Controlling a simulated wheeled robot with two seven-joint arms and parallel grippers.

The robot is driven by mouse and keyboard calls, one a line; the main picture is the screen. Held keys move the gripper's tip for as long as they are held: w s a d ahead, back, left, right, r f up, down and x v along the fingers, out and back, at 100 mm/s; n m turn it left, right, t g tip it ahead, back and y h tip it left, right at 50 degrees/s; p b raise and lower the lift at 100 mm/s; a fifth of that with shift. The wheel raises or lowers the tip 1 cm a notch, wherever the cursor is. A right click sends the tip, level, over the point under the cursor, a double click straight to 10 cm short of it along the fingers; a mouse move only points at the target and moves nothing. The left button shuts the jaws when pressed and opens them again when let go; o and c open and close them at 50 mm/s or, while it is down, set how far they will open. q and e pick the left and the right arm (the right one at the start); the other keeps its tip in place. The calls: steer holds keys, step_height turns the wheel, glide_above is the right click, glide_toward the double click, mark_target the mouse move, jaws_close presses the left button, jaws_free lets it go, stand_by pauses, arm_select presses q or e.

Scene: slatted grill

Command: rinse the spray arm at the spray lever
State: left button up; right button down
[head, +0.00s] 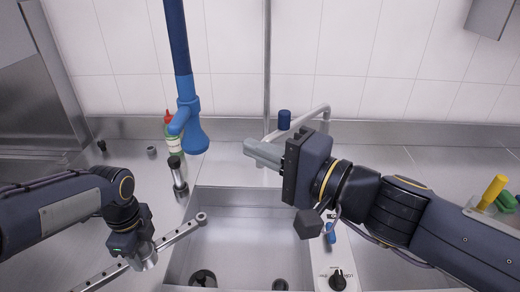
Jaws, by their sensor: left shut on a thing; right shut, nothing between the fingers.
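The spray arm (178,235) is a long flat grey bar with holes along it and a round end. My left gripper (147,260) is shut on it. The bar slants from the lower left up to the right, its round end over the left part of the sink. The blue sprayer (193,130) hangs on a dark blue hose above the sink's back left corner. The spray lever cannot be told apart clearly from the sprayer's body. My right gripper (250,148) is shut and empty, to the right of the sprayer and apart from it.
The steel sink (235,230) fills the front middle. A faucet (315,115) stands behind my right gripper. A bottle with a red cap (169,118) and a black-topped cylinder (177,172) stand left of the sink. A knob panel (338,280) lies at its right.

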arm_select(q)
steer(key=s+r+p, duration=0.1)
steer(key=s+a+r+p, duration=0.1)
steer(key=s+r, duration=0.1)
steer(key=shift+a+r, duration=0.1)
steer(key=shift+s+a+r+p, duration=0.15)
steer(key=shift+s+p, duration=0.3)
steer(key=shift+s, duration=0.05)
stand_by(1.1)
